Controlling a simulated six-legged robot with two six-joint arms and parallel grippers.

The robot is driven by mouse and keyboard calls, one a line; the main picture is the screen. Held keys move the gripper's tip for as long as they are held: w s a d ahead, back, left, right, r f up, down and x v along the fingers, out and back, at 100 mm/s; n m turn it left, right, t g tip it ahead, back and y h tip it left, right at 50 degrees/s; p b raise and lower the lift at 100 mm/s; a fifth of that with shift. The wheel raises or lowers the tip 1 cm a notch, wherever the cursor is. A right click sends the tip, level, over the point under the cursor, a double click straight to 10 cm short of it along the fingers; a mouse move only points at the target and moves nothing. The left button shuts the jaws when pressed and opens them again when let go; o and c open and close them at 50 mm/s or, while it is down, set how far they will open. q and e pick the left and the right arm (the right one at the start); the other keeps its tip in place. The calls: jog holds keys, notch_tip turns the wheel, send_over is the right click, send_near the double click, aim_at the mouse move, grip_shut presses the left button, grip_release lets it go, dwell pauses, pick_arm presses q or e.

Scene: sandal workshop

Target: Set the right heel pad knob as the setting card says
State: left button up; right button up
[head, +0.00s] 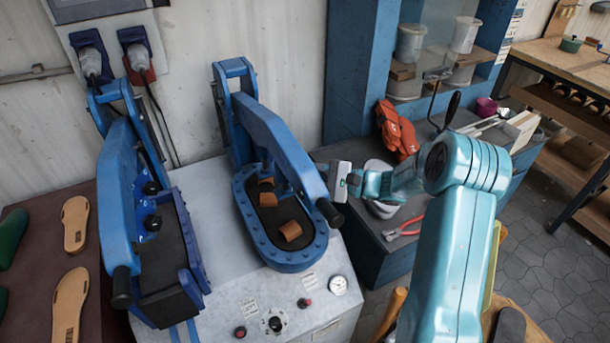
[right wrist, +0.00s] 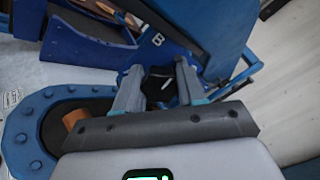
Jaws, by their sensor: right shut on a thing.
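The right blue press (head: 285,258) stands on the pale bench, with brown pads (head: 290,231) on its dark bed. In the right wrist view, my right gripper (right wrist: 159,72) is shut around a black knob (right wrist: 158,90) with a white pointer mark, which I take as the right heel pad knob. A letter B shows on the blue metal beyond it. In the head view, my right gripper (head: 327,172) is beside the right press's lever arm, and the knob is hidden. Small white labels (head: 250,306) lie on the bench, too small to read. My left gripper is out of view.
The left blue press (head: 120,195) stands close by. The bench front has a black knob (head: 275,323), red buttons and a gauge (head: 338,285). Red pliers (head: 404,228) and an orange cloth (head: 397,130) lie right of the press. Insoles (head: 75,223) lie far left.

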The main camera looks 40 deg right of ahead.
jog(key=m+p, duration=0.1)
jog(key=m, duration=0.4)
jog(key=shift+r, duration=0.15)
jog(key=m+p, duration=0.2)
jog(key=m, duration=0.3)
jog(key=shift+m, duration=0.3)
dwell(0.4)
jog(key=o, duration=1)
jog(key=shift+o, duration=0.2)
jog(key=shift+d, duration=0.1)
jog(key=b+v, duration=0.4)
jog(key=v, duration=1.2)
